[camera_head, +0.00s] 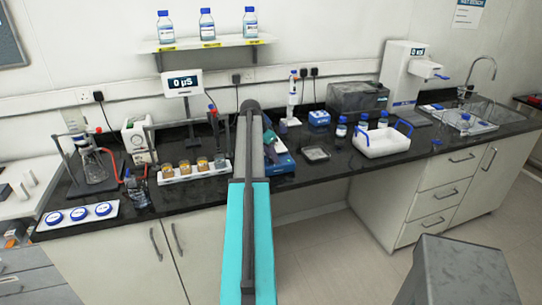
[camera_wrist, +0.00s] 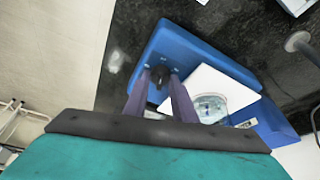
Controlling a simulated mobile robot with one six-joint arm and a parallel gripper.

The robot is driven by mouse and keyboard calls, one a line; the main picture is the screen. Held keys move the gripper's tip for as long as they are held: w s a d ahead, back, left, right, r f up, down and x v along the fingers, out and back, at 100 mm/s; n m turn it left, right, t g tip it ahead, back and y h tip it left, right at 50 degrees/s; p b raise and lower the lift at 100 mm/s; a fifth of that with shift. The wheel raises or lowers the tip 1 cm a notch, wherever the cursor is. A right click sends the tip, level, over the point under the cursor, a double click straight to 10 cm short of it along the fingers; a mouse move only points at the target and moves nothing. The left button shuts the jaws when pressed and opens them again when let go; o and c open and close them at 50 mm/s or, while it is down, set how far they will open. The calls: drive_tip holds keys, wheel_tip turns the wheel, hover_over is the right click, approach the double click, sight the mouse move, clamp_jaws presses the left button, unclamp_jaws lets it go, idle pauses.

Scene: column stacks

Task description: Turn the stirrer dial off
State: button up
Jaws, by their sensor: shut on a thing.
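The stirrer (camera_wrist: 185,45) is a blue unit with a white top plate (camera_wrist: 228,88), seen close in the wrist view. Its small black dial (camera_wrist: 160,73) is on the blue front, with small pale marks around it. My gripper (camera_wrist: 159,84) has its two purple-grey fingers on either side of the dial, shut on it. A glass vessel (camera_wrist: 209,104) with clear contents stands on the top plate.
A tray with amber jars (camera_head: 194,171) stands left of my arm. A small grey pad (camera_head: 316,154) and a white blue-handled carrier (camera_head: 382,143) are to the right. A shelf with bottles (camera_head: 207,24) is above. Dark bench top is bare between these items.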

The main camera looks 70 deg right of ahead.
drive_tip(key=shift+n, duration=0.4)
drive_tip(key=shift+s+a+n+t+b, duration=0.15)
drive_tip(key=shift+n+t+b, duration=0.4)
drive_tip(key=shift+n, duration=0.55)
drive_tip(key=n+t, duration=0.1)
drive_tip(key=n, duration=0.3)
drive_tip(key=shift+s+t+h, duration=0.15)
drive_tip(key=shift+t+h, duration=0.15)
drive_tip(key=shift+t, duration=0.05)
drive_tip(key=n, duration=0.2)
drive_tip(key=n+t, duration=0.1)
drive_tip(key=shift+s+d+n+b, duration=0.15)
drive_tip(key=shift+d+n+b, duration=0.05)
drive_tip(key=shift+n+b, duration=0.2)
drive_tip(key=shift+n+t+y, duration=0.5)
drive_tip(key=shift+n+t, duration=0.2)
drive_tip(key=shift+n, duration=0.8)
drive_tip(key=o, duration=0.7)
drive_tip(key=shift+o, duration=0.2)
drive_tip(key=shift+r, duration=0.1)
drive_tip(key=b+v, duration=0.3)
drive_tip(key=v, duration=1)
drive_tip(key=shift+s+r, duration=0.2)
drive_tip(key=shift+r, duration=0.1)
